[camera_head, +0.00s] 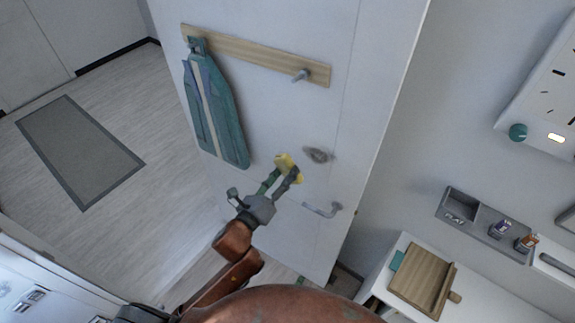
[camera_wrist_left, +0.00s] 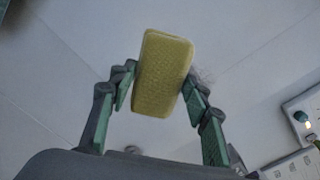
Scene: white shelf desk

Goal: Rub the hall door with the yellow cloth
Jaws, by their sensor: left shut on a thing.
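The white hall door (camera_head: 345,110) stands open and fills the middle of the head view. It has a grey smudge (camera_head: 318,154) above its lever handle (camera_head: 322,210). My left gripper (camera_head: 283,174) is shut on the yellow cloth (camera_head: 289,162), a thick block-like pad. The cloth is just left of the smudge in the head view. In the left wrist view the cloth (camera_wrist_left: 162,72) sits between both green-padded fingers, and part of the smudge (camera_wrist_left: 204,75) shows at its right edge. I cannot tell whether the cloth touches the door. My right gripper is out of view.
A wooden rail (camera_head: 255,55) on the door carries a hanging green striped item (camera_head: 215,110) and a peg (camera_head: 300,76). At right are a white desk (camera_head: 383,285) with a wooden board (camera_head: 421,279) and a grey wall tray (camera_head: 484,228). A grey mat (camera_head: 80,150) lies on the floor at left.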

